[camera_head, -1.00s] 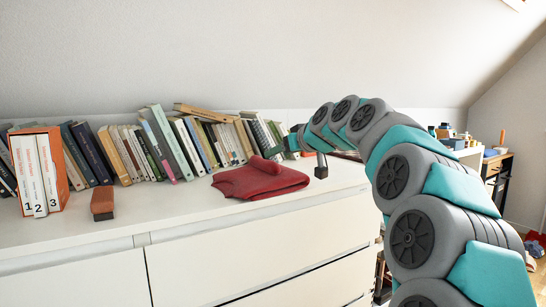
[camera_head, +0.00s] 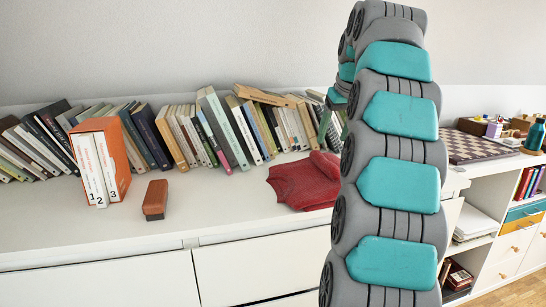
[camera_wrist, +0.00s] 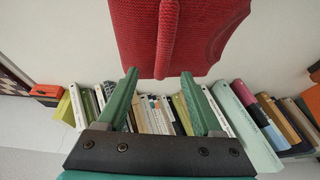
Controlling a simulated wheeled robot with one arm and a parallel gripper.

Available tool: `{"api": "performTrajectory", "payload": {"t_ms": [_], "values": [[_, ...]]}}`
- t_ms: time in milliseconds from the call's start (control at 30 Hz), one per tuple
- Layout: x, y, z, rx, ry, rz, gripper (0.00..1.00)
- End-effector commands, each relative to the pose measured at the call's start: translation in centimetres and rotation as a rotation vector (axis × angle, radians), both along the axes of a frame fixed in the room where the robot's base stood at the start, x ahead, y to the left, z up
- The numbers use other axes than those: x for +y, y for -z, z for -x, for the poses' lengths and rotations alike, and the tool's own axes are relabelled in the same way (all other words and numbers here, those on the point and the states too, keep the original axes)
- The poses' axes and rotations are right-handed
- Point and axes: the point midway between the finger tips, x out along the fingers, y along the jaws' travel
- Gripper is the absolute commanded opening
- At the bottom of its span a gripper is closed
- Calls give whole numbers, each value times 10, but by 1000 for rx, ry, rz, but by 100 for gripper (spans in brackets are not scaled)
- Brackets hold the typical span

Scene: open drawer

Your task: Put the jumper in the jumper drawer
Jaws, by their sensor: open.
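The red folded jumper (camera_head: 300,182) lies on the white dresser top, right of centre in the head view; its right side is hidden behind my arm. It fills the top middle of the wrist view (camera_wrist: 180,30). My gripper (camera_wrist: 159,73) is open and empty, its two green fingers pointing toward the jumper's near edge with a small gap in the picture. In the head view my arm hides most of the gripper. White drawer fronts (camera_head: 265,265) show below the dresser top. They look closed, and I cannot tell which is the jumper drawer.
A row of leaning books (camera_head: 225,125) stands along the wall behind the jumper. An orange box set (camera_head: 120,155) and a brown block (camera_head: 155,199) stand to the left. A chessboard (camera_head: 480,148) lies on a shelf unit at right. The dresser's front left top is clear.

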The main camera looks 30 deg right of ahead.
Motion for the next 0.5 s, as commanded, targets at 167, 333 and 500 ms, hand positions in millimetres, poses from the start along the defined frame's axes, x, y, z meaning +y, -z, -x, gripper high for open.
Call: {"api": "performTrajectory", "payload": {"t_ms": [167, 333, 500], "values": [[-7, 0, 11, 32, 28, -7, 68], [-7, 10, 7, 30, 27, -7, 68], [-7, 21, 2, 28, 26, -6, 68]]}}
